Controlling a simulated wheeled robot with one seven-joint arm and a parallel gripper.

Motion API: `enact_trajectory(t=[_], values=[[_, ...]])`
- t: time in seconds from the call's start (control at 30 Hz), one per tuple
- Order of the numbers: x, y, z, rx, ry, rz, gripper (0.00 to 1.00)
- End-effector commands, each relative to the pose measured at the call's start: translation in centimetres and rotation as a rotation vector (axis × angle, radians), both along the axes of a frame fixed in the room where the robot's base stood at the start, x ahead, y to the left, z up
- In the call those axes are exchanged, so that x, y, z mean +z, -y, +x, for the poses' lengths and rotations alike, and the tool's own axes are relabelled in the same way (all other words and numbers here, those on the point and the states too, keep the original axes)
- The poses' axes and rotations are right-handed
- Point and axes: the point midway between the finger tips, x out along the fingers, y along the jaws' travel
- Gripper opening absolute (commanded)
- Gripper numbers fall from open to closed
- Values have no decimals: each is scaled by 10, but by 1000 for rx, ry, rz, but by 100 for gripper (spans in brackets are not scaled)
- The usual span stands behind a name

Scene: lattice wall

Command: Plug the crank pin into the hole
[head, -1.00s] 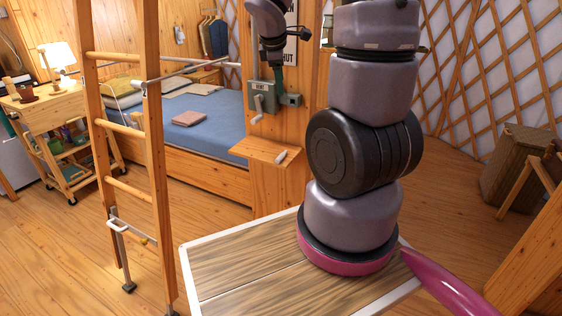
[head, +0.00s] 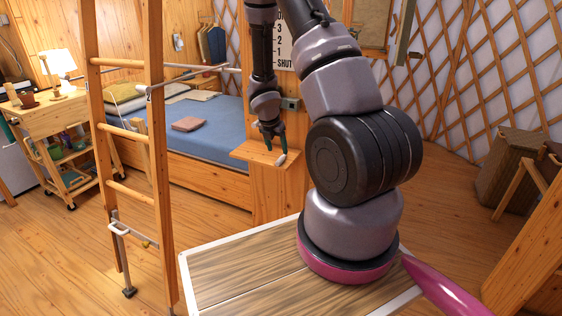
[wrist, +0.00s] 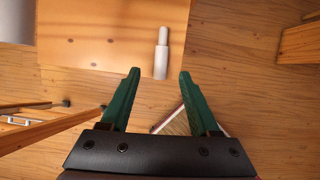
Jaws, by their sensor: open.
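The crank pin is a small pale pin (head: 281,159) with a thicker and a thinner part. It lies on the wooden shelf (head: 252,150) close to the shelf's edge. In the wrist view the pin (wrist: 160,62) is just ahead of the gap between my fingertips. My gripper (head: 268,144) has green fingers, apart and empty, and is over the shelf next to the pin. It also shows in the wrist view (wrist: 157,73). My arm hides the vent box and its crank on the post. The hole cannot be seen.
A wooden ladder (head: 162,200) stands to the left, with a blue bed (head: 200,130) behind it. A small grey-green fitting (head: 290,104) shows on the post beside my wrist. A sign with numbers and SHUT (head: 284,45) is higher up.

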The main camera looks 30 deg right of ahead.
Motion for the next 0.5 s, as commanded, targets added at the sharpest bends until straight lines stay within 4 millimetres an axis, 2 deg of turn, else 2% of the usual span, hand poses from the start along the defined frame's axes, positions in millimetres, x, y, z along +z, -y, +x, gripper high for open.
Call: enact_trajectory(t=[0.23, 0.5], values=[[-13, 6, 4, -1, -1, 0, 62], [-45, 19, 13, -2, -1, 1, 62]])
